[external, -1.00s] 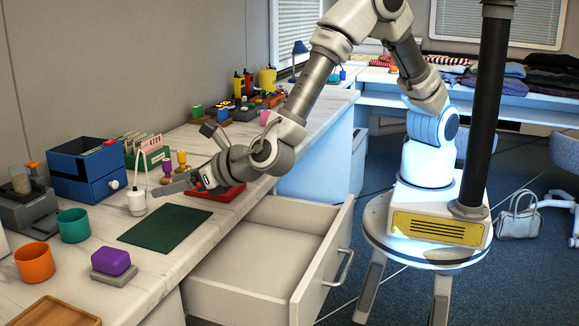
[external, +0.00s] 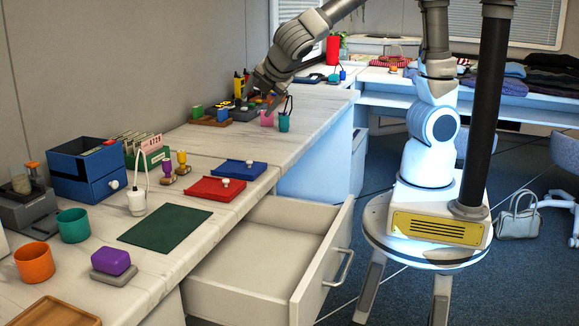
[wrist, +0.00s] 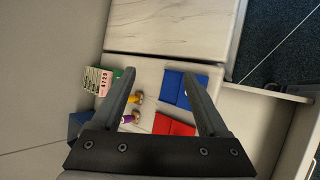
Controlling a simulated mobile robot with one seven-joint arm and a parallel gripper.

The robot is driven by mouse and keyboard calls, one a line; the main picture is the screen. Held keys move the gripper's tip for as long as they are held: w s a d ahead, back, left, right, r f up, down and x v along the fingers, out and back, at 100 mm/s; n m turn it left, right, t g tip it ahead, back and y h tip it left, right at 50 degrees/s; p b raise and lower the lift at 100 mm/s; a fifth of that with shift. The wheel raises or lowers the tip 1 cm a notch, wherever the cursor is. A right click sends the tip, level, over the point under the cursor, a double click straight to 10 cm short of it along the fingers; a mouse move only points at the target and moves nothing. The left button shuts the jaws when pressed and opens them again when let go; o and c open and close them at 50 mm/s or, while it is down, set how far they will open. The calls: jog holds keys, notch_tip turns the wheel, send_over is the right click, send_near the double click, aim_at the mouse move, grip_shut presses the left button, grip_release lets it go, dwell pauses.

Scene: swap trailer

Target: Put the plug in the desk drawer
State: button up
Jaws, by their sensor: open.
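A white plug (external: 136,203) with a pale cord stands on the desk, left of the dark green mat. The desk drawer (external: 262,252) is pulled open below the desk's front edge, and its visible floor looks empty. My gripper (external: 262,98) is open and empty, above the far part of the desk near a pink cup and a teal cup. In the wrist view my gripper (wrist: 158,85) has its fingers apart with nothing between them. The plug does not show in the wrist view.
A red tray (external: 207,189) and a blue tray (external: 238,169) lie near the desk's front edge. A blue box (external: 88,170), a green card box (external: 150,157) and two small stamps line the wall side. Orange and teal cups and a purple block stand nearer.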

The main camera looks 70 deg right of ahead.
jog(key=s+d+r+m+g+y, duration=0.1)
jog(key=s+d+m+y, duration=0.1)
jog(key=s+m, duration=0.6)
jog(key=s+d+r+m+g+y, duration=0.1)
jog(key=s+d+r+m+y, duration=0.1)
jog(key=s+d+m, duration=0.3)
jog(key=s+m+y, duration=0.1)
jog(key=s+m, duration=0.2)
jog(key=s, duration=0.2)
jog(key=shift+d+m, duration=0.3)
jog(key=shift+o, duration=0.5)
jog(key=shift+s+a+m+y, duration=0.25)
jog(key=shift+s+m+y, duration=0.1)
jog(key=shift+m, duration=0.15)
